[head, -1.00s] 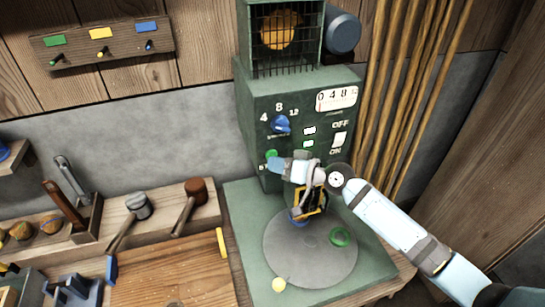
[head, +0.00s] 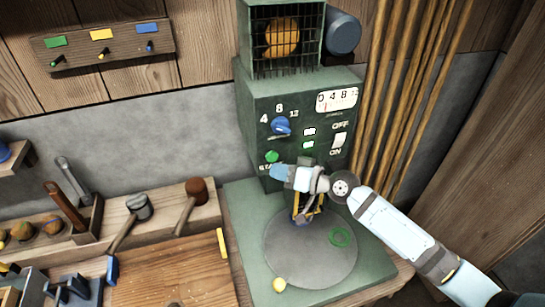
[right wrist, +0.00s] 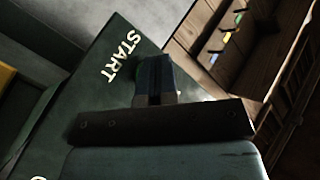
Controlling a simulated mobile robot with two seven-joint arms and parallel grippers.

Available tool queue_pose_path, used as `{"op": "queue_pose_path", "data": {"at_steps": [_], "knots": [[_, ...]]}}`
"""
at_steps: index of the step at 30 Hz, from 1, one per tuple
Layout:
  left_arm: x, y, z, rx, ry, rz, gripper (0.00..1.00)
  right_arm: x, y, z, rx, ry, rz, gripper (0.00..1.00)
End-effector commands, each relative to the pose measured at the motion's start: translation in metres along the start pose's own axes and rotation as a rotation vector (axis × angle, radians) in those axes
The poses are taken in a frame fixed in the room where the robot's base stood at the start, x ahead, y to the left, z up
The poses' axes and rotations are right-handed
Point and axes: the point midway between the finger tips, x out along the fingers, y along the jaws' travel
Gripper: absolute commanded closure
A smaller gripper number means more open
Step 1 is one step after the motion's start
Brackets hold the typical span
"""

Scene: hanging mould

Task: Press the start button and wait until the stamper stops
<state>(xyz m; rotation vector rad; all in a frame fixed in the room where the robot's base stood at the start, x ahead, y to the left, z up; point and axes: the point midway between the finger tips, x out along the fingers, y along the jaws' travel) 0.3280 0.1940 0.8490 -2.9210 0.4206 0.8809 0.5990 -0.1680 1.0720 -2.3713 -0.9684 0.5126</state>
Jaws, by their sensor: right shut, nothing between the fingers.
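The green start button (head: 271,156) is on the front of the green machine (head: 262,110), above a partly covered START label. My right gripper (head: 276,170) is shut and empty, its blue fingertips just below the button in the head view. In the right wrist view the fingertips (right wrist: 153,75) are beside the START lettering (right wrist: 121,57); the button is mostly hidden there. The stamper (head: 308,207), with yellow parts, is partly hidden behind my right arm, over the round grey plate (head: 300,262). A blue knob (head: 281,125) sits above. My left gripper is not in view.
A white dial (head: 337,98) and an OFF/ON switch (head: 338,140) are on the machine's right side. Mallets (head: 196,192) and a wooden board (head: 180,280) lie to the left.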

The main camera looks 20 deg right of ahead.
Motion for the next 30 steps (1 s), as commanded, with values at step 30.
{"op": "queue_pose_path", "data": {"at_steps": [30], "knots": [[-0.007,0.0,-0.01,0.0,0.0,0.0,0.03,-0.031,-0.023,0.022,0.0,0.0,0.0,1.0]]}}
